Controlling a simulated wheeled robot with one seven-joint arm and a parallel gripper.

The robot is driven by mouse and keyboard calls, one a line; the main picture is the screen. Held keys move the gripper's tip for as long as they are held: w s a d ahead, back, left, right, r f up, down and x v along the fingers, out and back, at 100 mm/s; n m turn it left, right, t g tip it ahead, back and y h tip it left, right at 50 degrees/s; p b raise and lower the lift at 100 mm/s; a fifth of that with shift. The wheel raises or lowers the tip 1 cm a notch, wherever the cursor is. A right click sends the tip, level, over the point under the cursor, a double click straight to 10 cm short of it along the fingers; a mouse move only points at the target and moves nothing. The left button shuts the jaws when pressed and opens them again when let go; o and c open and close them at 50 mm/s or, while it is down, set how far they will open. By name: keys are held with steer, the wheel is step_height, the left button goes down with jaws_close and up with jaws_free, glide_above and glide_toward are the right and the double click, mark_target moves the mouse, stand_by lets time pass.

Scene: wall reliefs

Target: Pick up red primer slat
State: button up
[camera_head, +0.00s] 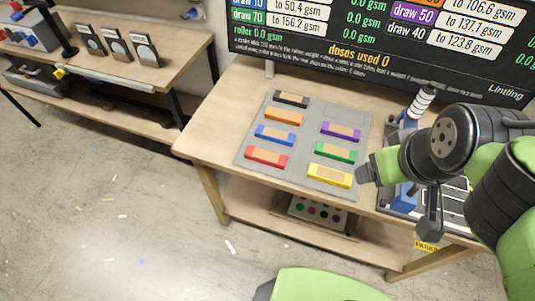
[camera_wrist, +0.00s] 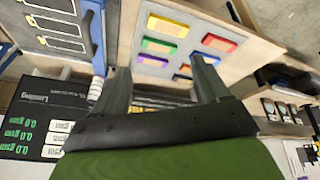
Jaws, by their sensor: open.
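The red primer slat (camera_head: 266,157) lies flat on a grey mat (camera_head: 301,181), nearest the front left of the table. My gripper (camera_head: 362,174) is open and empty, over the right part of the table beside the yellow slat (camera_head: 330,175). It is apart from the red slat, well to its right. In the wrist view my two fingers (camera_wrist: 163,72) stand wide apart with nothing between them.
Blue (camera_head: 275,135), orange (camera_head: 284,117) and black (camera_head: 291,99) slats lie behind the red one. Green (camera_head: 335,151) and purple (camera_head: 341,132) slats are to the right. A dark screen (camera_head: 380,65) stands along the back. A blue fixture (camera_head: 405,135) is at the right.

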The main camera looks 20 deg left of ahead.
steer(key=w+a+f+n+g+y, duration=0.1)
steer(key=w+a+f+n, duration=0.1)
steer(key=w+a+n, duration=0.15)
steer(key=w+a+f+n+g, duration=0.1)
steer(key=w+a+f+n, duration=0.1)
steer(key=w+a, duration=0.3)
steer(key=n+g+y, duration=0.2)
steer(key=n, duration=0.5)
glide_toward(266, 155)
steer(key=b+x, duration=0.1)
steer(key=x, duration=0.2)
steer(key=shift+w+d, duration=0.1)
steer(key=shift+d, duration=0.05)
steer(key=b+x, duration=0.1)
steer(key=x, duration=0.4)
steer(key=shift+a+f, duration=0.25)
steer(key=shift+f, duration=0.05)
steer(key=c, duration=1.2)
